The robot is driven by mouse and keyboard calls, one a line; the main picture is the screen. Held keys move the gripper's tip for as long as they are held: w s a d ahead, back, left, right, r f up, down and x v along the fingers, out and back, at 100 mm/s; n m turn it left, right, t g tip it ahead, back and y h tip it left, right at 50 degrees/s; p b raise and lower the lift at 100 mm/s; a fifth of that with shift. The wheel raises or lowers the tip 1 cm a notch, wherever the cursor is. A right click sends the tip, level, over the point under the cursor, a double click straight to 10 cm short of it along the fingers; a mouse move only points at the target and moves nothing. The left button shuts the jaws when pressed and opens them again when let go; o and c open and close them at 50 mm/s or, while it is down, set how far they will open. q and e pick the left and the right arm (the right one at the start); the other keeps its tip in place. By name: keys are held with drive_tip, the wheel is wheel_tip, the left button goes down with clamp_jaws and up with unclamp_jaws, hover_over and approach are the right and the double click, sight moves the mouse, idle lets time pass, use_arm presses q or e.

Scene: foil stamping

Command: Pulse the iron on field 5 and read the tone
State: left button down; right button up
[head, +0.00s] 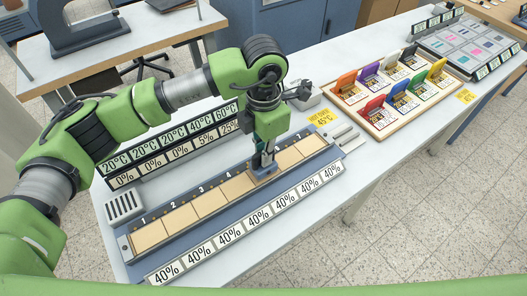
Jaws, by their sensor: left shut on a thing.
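A blue-grey strip holder (127,246) on the white table carries a row of tan fields, numbered from 1 at the left to 7 at the right. My left gripper (266,143) points down over the row and is shut on the iron (263,169). The iron's foot is at field 5, right of field 4 (237,186), and covers much of field 5 and its number. Whether the foot presses or hovers just above, I cannot tell. My right gripper is not in view.
A display board (165,153) behind shows temperatures and percentages, partly hidden by my arm. The front strip (229,237) reads 40% repeatedly. A yellow 45°C card (319,117) lies behind. A wooden tray (383,130) of coloured pieces stands right. A slotted box (124,205) stands left.

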use_arm(q)
drive_tip(key=shift+b, duration=0.4)
idle(1.4)
drive_tip(key=shift+r+p, duration=0.9)
drive_tip(key=shift+r, duration=1.35)
